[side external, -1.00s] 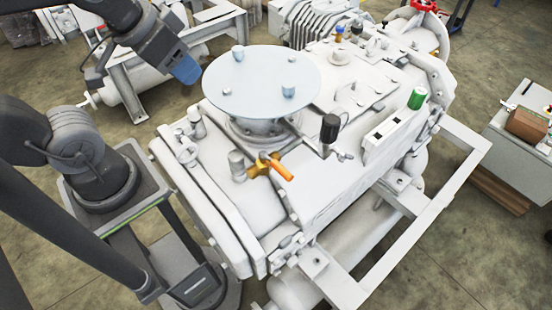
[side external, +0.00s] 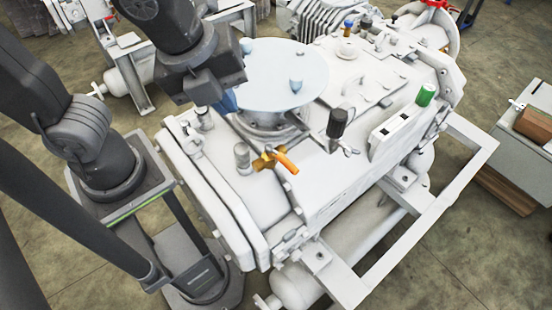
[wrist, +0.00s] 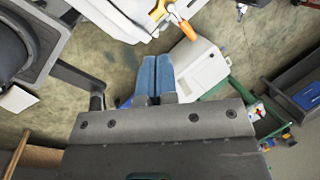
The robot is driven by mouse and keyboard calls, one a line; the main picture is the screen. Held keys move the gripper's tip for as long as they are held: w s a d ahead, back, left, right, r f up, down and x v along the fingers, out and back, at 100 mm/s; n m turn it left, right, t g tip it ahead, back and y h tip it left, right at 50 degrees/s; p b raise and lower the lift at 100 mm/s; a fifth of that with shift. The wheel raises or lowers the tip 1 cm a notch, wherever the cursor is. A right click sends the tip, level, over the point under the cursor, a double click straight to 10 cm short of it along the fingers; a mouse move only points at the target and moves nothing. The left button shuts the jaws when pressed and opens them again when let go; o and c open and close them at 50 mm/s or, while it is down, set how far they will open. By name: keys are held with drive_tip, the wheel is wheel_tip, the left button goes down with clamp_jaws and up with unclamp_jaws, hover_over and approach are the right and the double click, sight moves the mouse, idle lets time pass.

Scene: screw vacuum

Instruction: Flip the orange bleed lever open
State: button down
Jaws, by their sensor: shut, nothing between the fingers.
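The orange bleed lever (side external: 286,163) sticks out from a brass valve (side external: 266,158) on top of the white pump (side external: 330,200), pointing to the lower right in the side view. In the wrist view the lever (wrist: 187,29) is near the top edge, beyond and right of my fingertips. My gripper (wrist: 156,62) is shut and empty, its two blue fingers side by side. In the side view my gripper (side external: 228,101) is up and left of the lever, apart from it. The dark wrist and the glass disc partly hide the fingers there.
A round glass disc (side external: 285,70) on a flange stands beside my gripper. A short grey cylindrical fitting (side external: 242,156) is close left of the valve. A black knob (side external: 337,122) and a green cap (side external: 426,94) stand farther right. The pump top right of the lever is largely bare.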

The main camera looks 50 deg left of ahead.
sight(282, 160)
drive_tip(key=s+d+f+m, duration=0.1)
drive_tip(key=s+d+m, duration=0.2)
drive_tip(key=m, duration=0.9)
drive_tip(key=shift+d, duration=1.9)
drive_tip(key=shift+s, duration=0.1)
drive_tip(key=w+f, duration=0.7)
drive_tip(key=f, duration=0.3)
drive_tip(key=shift+f, duration=0.2)
